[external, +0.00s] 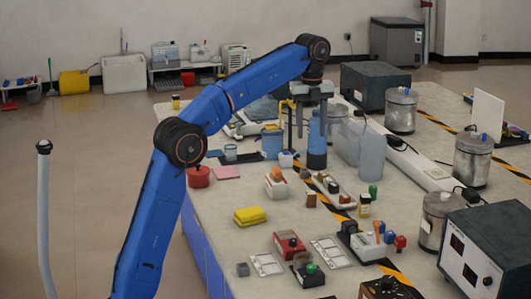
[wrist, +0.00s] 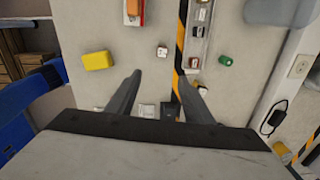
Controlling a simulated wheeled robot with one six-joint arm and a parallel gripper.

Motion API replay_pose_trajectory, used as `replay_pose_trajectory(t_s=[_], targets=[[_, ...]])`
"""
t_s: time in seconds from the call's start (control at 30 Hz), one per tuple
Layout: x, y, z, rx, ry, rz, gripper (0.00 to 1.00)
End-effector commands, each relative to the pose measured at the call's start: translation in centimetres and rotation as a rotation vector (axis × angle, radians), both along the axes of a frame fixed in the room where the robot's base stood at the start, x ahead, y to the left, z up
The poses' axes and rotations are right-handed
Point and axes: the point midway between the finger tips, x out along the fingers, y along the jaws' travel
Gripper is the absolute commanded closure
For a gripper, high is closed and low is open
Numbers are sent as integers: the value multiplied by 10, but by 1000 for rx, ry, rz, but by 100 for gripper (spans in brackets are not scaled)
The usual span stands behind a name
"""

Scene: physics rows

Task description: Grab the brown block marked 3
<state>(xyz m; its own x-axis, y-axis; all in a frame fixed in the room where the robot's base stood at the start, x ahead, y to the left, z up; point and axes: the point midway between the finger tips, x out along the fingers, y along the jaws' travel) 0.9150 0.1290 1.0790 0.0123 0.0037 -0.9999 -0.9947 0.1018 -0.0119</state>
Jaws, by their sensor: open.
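A small brown block (external: 311,200) stands on the lab bench near the striped tape, in the middle of the external view. In the wrist view, a small pale-and-brown block (wrist: 162,50) beside the tape looks like the same one. The number 3 is too small to read in either view. My gripper (external: 313,123) hangs above the bench, pointing down, with its fingers apart and empty. In the wrist view my gripper (wrist: 158,85) shows both fingers, with the block beyond the tips and roughly between their lines. They do not touch it.
A yellow sponge (external: 250,215) lies left of the block. A small yellow-labelled container (external: 364,205) and a green item (external: 373,191) stand to its right. A rack (external: 329,186) of small items is behind it. Bare bench surrounds the block's front.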

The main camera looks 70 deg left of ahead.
Motion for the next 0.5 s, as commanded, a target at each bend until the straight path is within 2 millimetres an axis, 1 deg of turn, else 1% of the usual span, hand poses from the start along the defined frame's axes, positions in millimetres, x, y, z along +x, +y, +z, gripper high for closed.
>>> replay_pose_trajectory(t_s=[0.23, 0.5], targets=[[13, 12, -10, -4, 14, -60, 53], [12, 11, -32, -4, 14, -58, 53]])
